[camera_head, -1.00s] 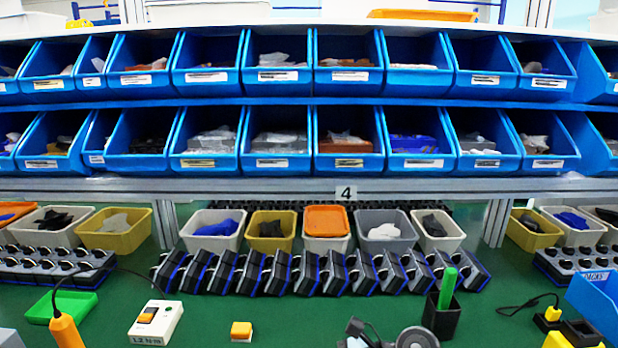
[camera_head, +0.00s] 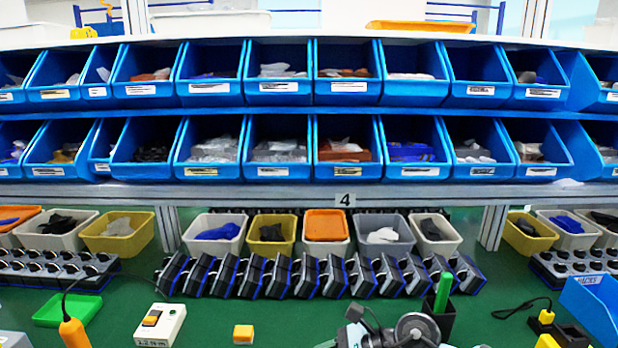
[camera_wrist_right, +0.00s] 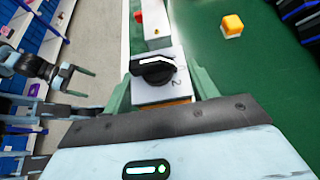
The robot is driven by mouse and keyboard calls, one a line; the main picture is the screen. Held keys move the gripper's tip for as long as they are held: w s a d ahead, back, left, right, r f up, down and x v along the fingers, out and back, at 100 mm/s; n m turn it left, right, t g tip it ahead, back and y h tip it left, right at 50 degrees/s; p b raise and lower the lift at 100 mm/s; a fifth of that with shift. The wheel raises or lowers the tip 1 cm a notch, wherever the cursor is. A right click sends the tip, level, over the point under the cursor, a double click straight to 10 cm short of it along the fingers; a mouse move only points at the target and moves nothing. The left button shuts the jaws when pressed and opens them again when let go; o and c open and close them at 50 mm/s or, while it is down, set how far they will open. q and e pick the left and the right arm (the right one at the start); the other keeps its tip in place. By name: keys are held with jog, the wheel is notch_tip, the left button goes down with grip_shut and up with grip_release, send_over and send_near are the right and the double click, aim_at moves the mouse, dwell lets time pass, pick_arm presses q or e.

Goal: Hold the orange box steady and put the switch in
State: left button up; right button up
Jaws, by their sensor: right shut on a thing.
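In the right wrist view, my right gripper (camera_wrist_right: 160,97) is shut on a switch (camera_wrist_right: 158,70), a white-faced piece with a black rotary knob and a "2" beside it. A strip of orange shows at the piece's near edge; I cannot tell whether it belongs to the switch or lies under it. My left gripper (camera_wrist_right: 84,84) is open and empty at the left of the wrist view, away from the switch.
A cream device (camera_head: 160,324) with an orange button stands left of the small box. A tilted row of switches (camera_head: 300,275) and several bins line the back. A black holder (camera_head: 438,315) with a green stick stands at right. Green table surface (camera_head: 210,308) is clear between.

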jog(key=shift+r+p, duration=0.45)
jog(key=shift+r, duration=0.8)
pick_arm(q)
jog(key=shift+w+r, duration=0.55)
jog(key=shift+r, duration=0.2)
pick_arm(e)
jog(key=shift+d, duration=0.1)
jog(key=shift+c, duration=0.3)
pick_arm(q)
jog(key=shift+t, duration=0.6)
jog(key=r+p, duration=0.1)
jog(key=w+r+p, duration=0.1)
jog(key=r+p, duration=0.1)
jog(key=shift+w+a+r, duration=0.35)
jog(key=shift+a, duration=0.05)
pick_arm(e)
jog(key=s+d+r+m+t, duration=0.2)
jog(key=s+d, duration=0.1)
jog(key=d, duration=0.3)
jog(key=s+d+r+m+t+h, duration=0.1)
jog(key=s+d+r+m+t, duration=0.1)
jog(key=d, duration=0.5)
jog(key=s+d+r+m+t+h, duration=0.1)
jog(key=s+d+r+m+t, duration=0.2)
jog(key=d, duration=0.4)
jog(key=shift+s+r, duration=0.7)
jog(key=shift+s, duration=0.3)
